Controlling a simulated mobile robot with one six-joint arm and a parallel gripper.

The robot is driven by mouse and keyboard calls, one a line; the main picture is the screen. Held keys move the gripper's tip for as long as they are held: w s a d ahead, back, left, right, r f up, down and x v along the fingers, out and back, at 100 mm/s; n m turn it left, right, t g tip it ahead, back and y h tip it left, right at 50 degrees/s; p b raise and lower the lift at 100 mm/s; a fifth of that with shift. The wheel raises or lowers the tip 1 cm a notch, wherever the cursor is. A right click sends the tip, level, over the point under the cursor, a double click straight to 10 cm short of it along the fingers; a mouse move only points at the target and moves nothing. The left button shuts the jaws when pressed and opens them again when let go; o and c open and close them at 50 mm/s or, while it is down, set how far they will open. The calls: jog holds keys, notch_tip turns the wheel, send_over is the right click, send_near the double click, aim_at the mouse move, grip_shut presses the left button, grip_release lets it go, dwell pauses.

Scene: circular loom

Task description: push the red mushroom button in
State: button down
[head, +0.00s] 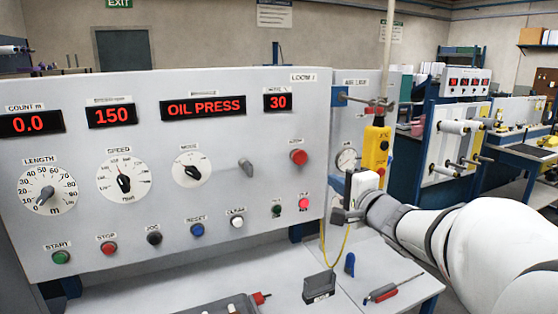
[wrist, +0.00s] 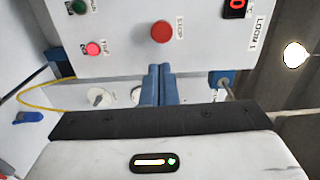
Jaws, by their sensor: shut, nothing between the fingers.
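The red mushroom button (head: 298,157) sticks out from the right part of the grey control panel (head: 240,130), below the display reading 30. In the wrist view the button (wrist: 162,31) is near the top centre, with a small label beside it. My gripper (head: 337,215) is at the panel's right edge in the head view, lower than the button and to its right. In the wrist view its blue fingers (wrist: 160,70) are together and empty, pointing towards the panel just below the button in the picture. A gap seems to remain between fingertips and button.
A lit red button (head: 304,204) and a small green one (head: 276,209) sit below the mushroom button. A grey lever (head: 246,167) is to its left. A yellow box (head: 377,148) hangs behind my gripper. A screwdriver (head: 392,288) lies on the bench below.

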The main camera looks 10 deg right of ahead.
jog(key=shift+w+a, duration=0.1)
dwell(0.3)
send_near(300, 158)
jog(key=x, duration=0.6)
jog(key=shift+w+f+p, duration=0.1)
jog(key=shift+w+p, duration=0.15)
jog(key=shift+p, duration=0.05)
jog(key=shift+w, duration=0.25)
jog(key=shift+a, duration=0.1)
